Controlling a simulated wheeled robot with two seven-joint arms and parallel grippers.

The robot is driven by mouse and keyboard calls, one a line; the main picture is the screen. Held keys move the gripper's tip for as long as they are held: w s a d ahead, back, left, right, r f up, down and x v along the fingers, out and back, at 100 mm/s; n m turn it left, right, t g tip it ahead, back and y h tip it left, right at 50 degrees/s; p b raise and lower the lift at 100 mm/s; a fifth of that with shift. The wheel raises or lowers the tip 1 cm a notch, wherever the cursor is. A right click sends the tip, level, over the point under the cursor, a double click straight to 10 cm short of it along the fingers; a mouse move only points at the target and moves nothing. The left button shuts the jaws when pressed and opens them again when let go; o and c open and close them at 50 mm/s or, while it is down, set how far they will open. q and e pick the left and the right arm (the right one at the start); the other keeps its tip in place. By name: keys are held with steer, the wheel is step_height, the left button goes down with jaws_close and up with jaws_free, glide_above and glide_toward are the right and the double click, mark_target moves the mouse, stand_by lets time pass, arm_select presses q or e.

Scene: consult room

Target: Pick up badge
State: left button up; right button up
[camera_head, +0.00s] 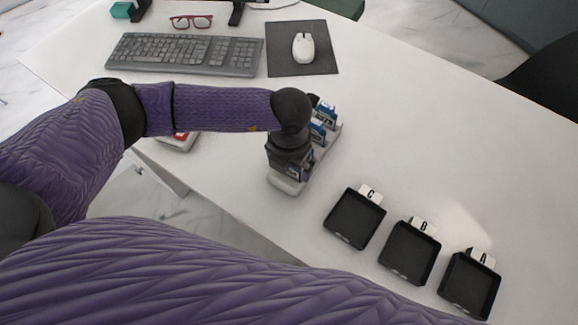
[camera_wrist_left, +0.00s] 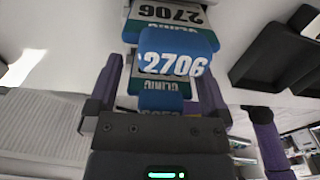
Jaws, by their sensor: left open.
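Several blue-and-white badges stand in a pale holder (camera_head: 285,186) on the table. One blue badge (camera_head: 325,110) shows at the holder's far end, past my wrist. My left gripper (camera_head: 293,168) is over the near part of the holder and hides much of it. In the left wrist view, my left gripper (camera_wrist_left: 157,85) is open, with its fingers on either side of a blue badge (camera_wrist_left: 175,48) marked 2706. Whether the fingers touch it I cannot tell. Another badge marked 2706 (camera_wrist_left: 172,14) stands behind it. My right gripper is not in view.
Black trays labelled C (camera_head: 355,218), B (camera_head: 409,253) and A (camera_head: 469,285) lie to the right. A keyboard (camera_head: 185,54), red glasses (camera_head: 191,22) and a mouse (camera_head: 303,47) on a dark mat (camera_head: 325,62) are at the back. The table's right middle is clear.

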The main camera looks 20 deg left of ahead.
arm_select(q)
steer(key=shift+f, duration=0.1)
steer(key=shift+c, duration=0.5)
steer(key=c, duration=0.9)
steer(key=shift+c, duration=0.2)
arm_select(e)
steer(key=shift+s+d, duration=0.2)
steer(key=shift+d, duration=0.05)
